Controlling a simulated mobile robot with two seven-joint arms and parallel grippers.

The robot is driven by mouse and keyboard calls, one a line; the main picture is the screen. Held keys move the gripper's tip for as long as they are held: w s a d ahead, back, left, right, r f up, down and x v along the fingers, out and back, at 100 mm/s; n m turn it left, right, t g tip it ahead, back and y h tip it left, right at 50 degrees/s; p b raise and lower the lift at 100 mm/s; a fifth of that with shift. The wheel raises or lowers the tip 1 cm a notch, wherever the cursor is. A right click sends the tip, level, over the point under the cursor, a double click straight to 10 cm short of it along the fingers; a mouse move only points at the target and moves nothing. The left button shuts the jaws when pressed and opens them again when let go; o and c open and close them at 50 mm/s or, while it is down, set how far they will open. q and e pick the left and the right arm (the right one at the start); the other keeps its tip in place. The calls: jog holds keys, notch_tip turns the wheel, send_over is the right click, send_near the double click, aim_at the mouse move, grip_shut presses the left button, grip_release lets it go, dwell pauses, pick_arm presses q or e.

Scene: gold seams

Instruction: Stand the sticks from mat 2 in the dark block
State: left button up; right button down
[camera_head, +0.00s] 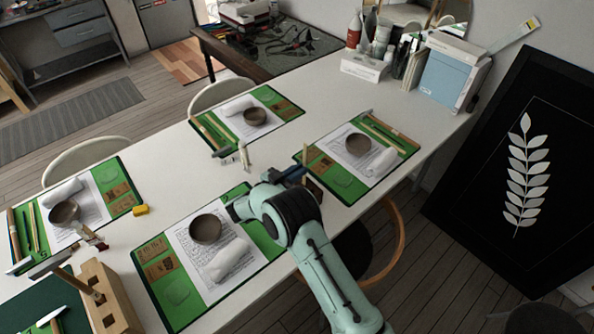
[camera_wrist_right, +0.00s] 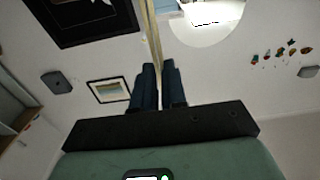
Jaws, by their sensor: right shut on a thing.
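My right gripper (camera_head: 290,177) is over the table at the right edge of the front mat (camera_head: 176,309). In the right wrist view, its dark fingers (camera_wrist_right: 158,85) are shut on a thin pale stick (camera_wrist_right: 151,28) that runs up past the fingertips. Other sticks lie on the right mat (camera_head: 385,137), the back mat (camera_head: 207,133) and the left mat (camera_head: 32,228). I cannot read which is mat 2. My left gripper is not in view.
A bowl (camera_head: 205,229) and a white cloth roll (camera_head: 226,262) lie on the front mat. A light wooden block (camera_head: 108,300) stands at the front left. A small white upright thing (camera_head: 243,156) and a yellow piece (camera_head: 140,210) are mid-table. Bottles and boxes (camera_head: 452,72) fill the far end.

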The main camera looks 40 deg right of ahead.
jog(key=shift+f, duration=0.1)
dwell(0.3)
jog(key=c, duration=1.1)
grip_release()
jog(key=a, duration=0.9)
jog(key=shift+s, duration=0.35)
pick_arm(q)
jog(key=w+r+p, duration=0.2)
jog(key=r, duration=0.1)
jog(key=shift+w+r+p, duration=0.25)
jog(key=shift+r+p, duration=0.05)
jog(key=shift+p, duration=0.1)
pick_arm(e)
notch_tip(320, 180, up, 6)
